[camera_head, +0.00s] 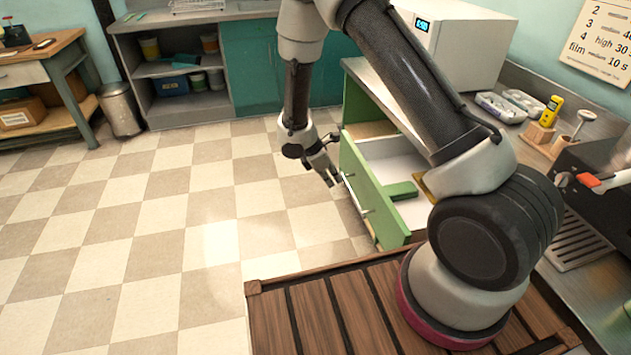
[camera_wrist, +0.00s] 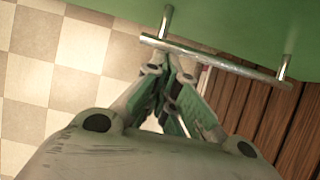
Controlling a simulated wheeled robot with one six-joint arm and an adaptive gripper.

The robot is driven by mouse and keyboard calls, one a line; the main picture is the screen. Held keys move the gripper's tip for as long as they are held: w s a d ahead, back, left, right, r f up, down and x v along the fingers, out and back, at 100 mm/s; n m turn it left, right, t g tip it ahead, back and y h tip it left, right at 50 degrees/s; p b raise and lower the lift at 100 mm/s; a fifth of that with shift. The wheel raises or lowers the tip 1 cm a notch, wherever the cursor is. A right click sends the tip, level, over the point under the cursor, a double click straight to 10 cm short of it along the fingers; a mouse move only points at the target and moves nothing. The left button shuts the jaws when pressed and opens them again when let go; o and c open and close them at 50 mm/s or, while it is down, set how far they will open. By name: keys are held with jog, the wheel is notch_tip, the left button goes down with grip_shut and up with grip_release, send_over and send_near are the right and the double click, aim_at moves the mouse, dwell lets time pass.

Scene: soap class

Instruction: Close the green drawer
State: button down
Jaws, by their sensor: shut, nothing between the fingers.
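The green drawer (camera_head: 367,190) is pulled out from its cabinet under the counter in the head view. Its inside is white, and a green block-like item (camera_head: 401,191) lies in it. A metal bar handle (camera_head: 355,195) is on its front. My gripper (camera_head: 335,180) is at the far end of the drawer front, beside the handle. In the wrist view the green front (camera_wrist: 240,25) fills the top, and the handle bar (camera_wrist: 215,58) crosses just beyond the fingertips (camera_wrist: 174,72). The fingers are together with nothing between them. I cannot tell whether they touch the handle.
My arm hides part of the drawer and counter. A white machine (camera_head: 455,45) stands on the counter above. The checkered floor (camera_head: 190,220) left of the drawer is clear. A metal bin (camera_head: 121,108) and open shelves (camera_head: 175,80) stand farther back.

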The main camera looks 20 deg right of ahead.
send_over(389, 180)
jog(key=shift+s, duration=0.1)
dwell(0.5)
